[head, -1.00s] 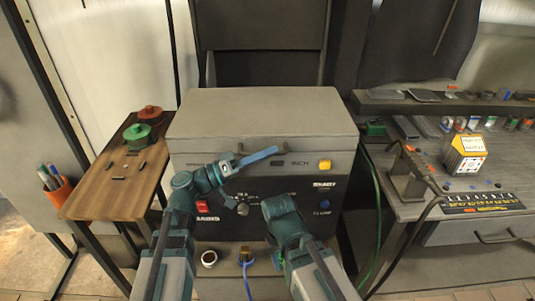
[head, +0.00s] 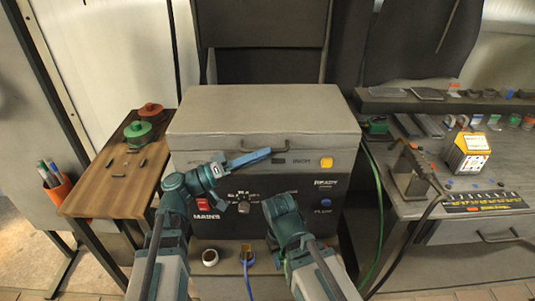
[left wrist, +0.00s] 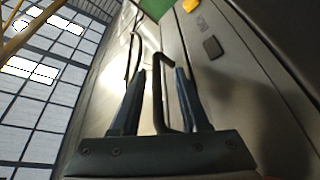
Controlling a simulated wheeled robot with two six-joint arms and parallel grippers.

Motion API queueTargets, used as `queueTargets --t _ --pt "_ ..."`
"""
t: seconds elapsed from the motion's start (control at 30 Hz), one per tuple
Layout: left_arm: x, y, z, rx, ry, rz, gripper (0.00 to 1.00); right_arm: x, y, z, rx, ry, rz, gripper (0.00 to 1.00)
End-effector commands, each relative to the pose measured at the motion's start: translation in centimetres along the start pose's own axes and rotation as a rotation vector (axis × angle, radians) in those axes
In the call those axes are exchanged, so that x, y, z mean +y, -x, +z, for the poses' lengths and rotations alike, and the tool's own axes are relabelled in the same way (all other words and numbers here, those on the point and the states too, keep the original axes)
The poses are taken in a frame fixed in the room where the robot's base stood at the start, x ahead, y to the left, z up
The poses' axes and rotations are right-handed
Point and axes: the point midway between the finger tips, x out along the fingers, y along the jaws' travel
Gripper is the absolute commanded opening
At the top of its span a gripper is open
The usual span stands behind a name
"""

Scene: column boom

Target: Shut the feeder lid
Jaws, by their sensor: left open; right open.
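The feeder lid (head: 262,108) is the wide grey top of the box-shaped feeder (head: 320,170). It lies flat and looks down on the body; I cannot tell whether a thin gap is left. Its dark bar handle (head: 284,145) is at the front edge. My left gripper (head: 264,155) is open at the handle, its blue fingers pointing right. In the left wrist view the black handle bar (left wrist: 158,90) runs between the two parted fingers (left wrist: 160,72); they are not closed on it. My right gripper (head: 277,206) is open, low before the front panel, apart from the handle.
A red mains switch (head: 203,204), a yellow button (head: 326,162) and a blue button (head: 325,202) are on the feeder front. A wooden side table (head: 115,180) stands left, a cluttered bench (head: 470,230) right. A green cable (head: 376,200) hangs beside the feeder.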

Motion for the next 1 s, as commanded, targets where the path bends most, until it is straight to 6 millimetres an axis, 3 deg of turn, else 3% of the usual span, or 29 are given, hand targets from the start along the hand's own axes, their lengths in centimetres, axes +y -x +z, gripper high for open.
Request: queueTargets --t 0.2,0.5,0.7,1.0 --pt "-0.3 5.2 0.1 0.004 -0.001 -0.004 0.45 -0.1 -1.5 -0.1 0.0 0.0 0.0 0.5" --pt "-0.2 10.1 0.1 0.001 0.0 -0.002 0.45 -0.2 -2.6 -0.1 0.0 0.0 0.0 0.5" --pt "-0.1 11.3 0.1 -0.001 0.0 -0.001 0.45 -0.3 -2.8 -0.2 0.0 0.0 0.0 0.5" --pt "0.0 11.4 0.1 -0.001 0.0 -0.001 0.45 -0.3 -2.8 -0.2 0.0 0.0 0.0 0.5"
